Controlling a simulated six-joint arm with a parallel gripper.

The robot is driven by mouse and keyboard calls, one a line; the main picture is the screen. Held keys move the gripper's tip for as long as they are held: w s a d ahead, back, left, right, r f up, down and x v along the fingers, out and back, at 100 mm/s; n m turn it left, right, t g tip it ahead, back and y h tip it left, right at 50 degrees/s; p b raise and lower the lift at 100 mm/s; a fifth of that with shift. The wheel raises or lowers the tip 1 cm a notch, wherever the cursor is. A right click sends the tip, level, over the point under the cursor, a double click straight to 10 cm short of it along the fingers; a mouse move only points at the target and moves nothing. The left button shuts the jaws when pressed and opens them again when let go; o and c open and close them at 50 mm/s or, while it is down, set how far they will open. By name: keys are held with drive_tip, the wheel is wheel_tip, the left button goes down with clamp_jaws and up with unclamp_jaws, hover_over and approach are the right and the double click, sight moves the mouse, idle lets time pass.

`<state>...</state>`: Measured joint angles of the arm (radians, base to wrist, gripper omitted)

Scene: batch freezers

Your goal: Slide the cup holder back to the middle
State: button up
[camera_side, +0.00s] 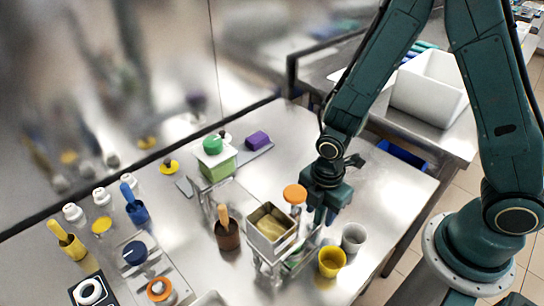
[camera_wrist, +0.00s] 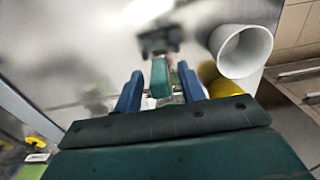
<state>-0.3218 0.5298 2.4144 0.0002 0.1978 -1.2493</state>
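A grey cup (camera_side: 353,238) and a yellow cup (camera_side: 332,262) stand close together at the table's front right. I cannot pick out the cup holder for certain; a metal frame (camera_side: 272,268) stands left of the yellow cup. My gripper (camera_side: 325,215) points down behind the cups, right of an orange round top (camera_side: 294,194). In the wrist view my gripper (camera_wrist: 160,90) has its fingers apart, with a green upright piece (camera_wrist: 161,76) between them; a grip on it is not visible.
A square metal container (camera_side: 270,230) and a brown pot with a wooden handle (camera_side: 227,234) stand left of the gripper. A green box (camera_side: 217,165) is behind. Clear tabletop lies right of the gripper, toward a white bin (camera_side: 430,88).

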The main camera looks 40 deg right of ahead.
drive_tip(key=shift+f, duration=0.25)
clamp_jaws()
drive_tip(key=shift+w, duration=5.75)
unclamp_jaws()
drive_tip(key=shift+r, duration=0.1)
wheel_tip(320, 180, up, 14)
